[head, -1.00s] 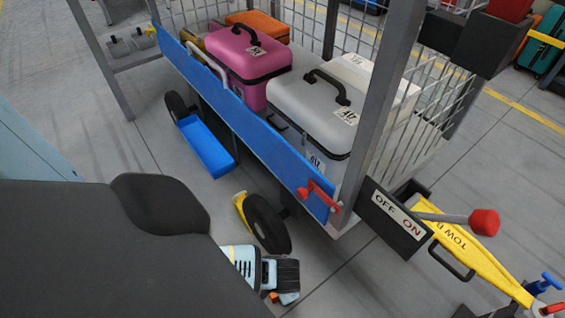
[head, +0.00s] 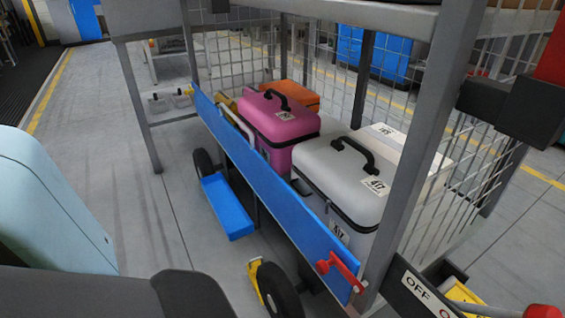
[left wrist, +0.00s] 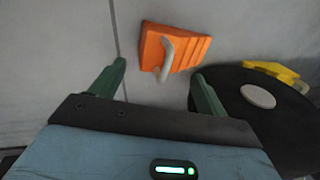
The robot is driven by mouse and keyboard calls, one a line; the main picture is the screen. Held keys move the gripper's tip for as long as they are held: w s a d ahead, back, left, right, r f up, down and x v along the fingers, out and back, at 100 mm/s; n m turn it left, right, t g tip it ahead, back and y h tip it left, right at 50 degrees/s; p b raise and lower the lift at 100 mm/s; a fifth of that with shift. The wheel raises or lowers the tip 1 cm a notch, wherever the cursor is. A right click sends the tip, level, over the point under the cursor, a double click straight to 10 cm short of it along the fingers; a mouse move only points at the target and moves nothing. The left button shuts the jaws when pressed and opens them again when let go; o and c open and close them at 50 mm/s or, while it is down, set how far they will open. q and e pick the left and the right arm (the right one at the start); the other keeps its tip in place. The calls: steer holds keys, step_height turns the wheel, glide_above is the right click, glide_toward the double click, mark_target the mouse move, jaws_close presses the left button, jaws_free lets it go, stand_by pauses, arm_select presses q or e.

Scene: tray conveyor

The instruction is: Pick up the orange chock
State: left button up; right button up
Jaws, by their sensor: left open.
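The orange chock (left wrist: 176,48) lies on the grey floor in the left wrist view, with a pale handle on it. It sits ahead of my left gripper (left wrist: 160,85), a little right of the middle between the fingers. The left gripper is open, with nothing between its green fingertips, and it is apart from the chock. A dark wheel (left wrist: 235,110) is close to the right finger. In the head view the chock and the left gripper are out of sight. My right gripper is in neither view.
A cart with a blue side panel (head: 270,190) carries a pink case (head: 275,125), a white case (head: 340,180) and an orange case (head: 292,95). A cart wheel (head: 278,290) has a yellow part beside it. A blue tray (head: 227,207) hangs low. Open floor lies to the left.

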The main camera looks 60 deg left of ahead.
arm_select(q)
steer(key=shift+w+a+f+b, duration=0.1)
steer(key=shift+a+f+b, duration=0.1)
steer(key=shift+f+b, duration=0.8)
steer(key=shift+w+a+f+b, duration=0.15)
steer(key=shift+f+b, duration=0.5)
steer(key=shift+f, duration=0.65)
steer(key=shift+s, duration=0.1)
steer(key=shift+c, duration=0.3)
steer(key=c, duration=0.7)
jaws_close()
